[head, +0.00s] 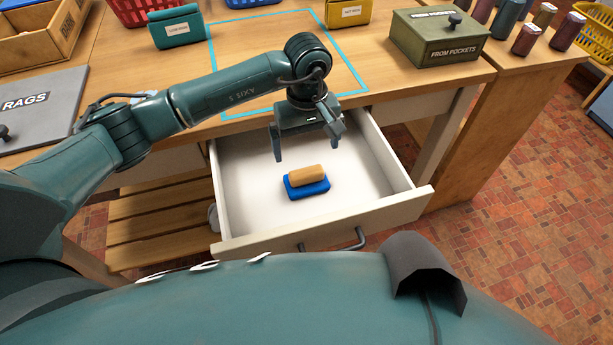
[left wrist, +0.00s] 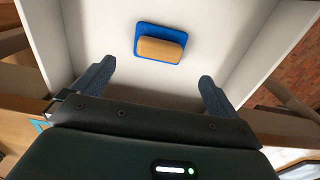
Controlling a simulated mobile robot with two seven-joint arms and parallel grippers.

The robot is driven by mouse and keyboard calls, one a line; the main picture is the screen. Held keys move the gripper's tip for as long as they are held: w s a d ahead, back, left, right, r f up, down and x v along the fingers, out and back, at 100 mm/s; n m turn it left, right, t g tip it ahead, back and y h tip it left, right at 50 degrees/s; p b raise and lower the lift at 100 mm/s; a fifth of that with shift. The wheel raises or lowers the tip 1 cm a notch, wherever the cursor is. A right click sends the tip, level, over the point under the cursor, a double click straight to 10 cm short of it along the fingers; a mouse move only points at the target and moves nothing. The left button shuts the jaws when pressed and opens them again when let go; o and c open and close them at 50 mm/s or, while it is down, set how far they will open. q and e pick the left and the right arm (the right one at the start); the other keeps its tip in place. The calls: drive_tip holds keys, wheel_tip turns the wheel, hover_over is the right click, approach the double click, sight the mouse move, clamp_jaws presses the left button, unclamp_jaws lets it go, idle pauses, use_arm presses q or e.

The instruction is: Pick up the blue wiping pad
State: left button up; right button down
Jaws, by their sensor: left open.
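The blue wiping pad (head: 308,188) lies in the open white drawer (head: 240,185), with a tan block-shaped handle (head: 306,175) on top. In the left wrist view the blue pad (left wrist: 147,29) and its tan handle (left wrist: 160,49) lie ahead of the fingertips, between their lines. My left gripper (head: 308,146) is open and empty, pointing down over the back part of the drawer, above and apart from the pad. Its two fingers also show in the left wrist view (left wrist: 152,82). My right gripper is not in view.
The drawer's front wall with a dark handle (head: 345,243) faces me. On the wooden table are a blue taped outline (head: 222,85), a teal pouch (head: 176,27), a green box (head: 437,38), and a grey RAGS lid (head: 35,105). Around the pad the drawer floor is clear.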

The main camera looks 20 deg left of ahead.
sight(306, 171)
use_arm(q)
wheel_tip(306, 171, down, 10)
drive_tip(key=shift+r+p, duration=0.2)
drive_tip(key=shift+p, duration=0.3)
drive_tip(key=c, duration=0.7)
wheel_tip(306, 171, up, 10)
drive_tip(key=shift+r+b, duration=0.1)
drive_tip(key=shift+b, duration=0.25)
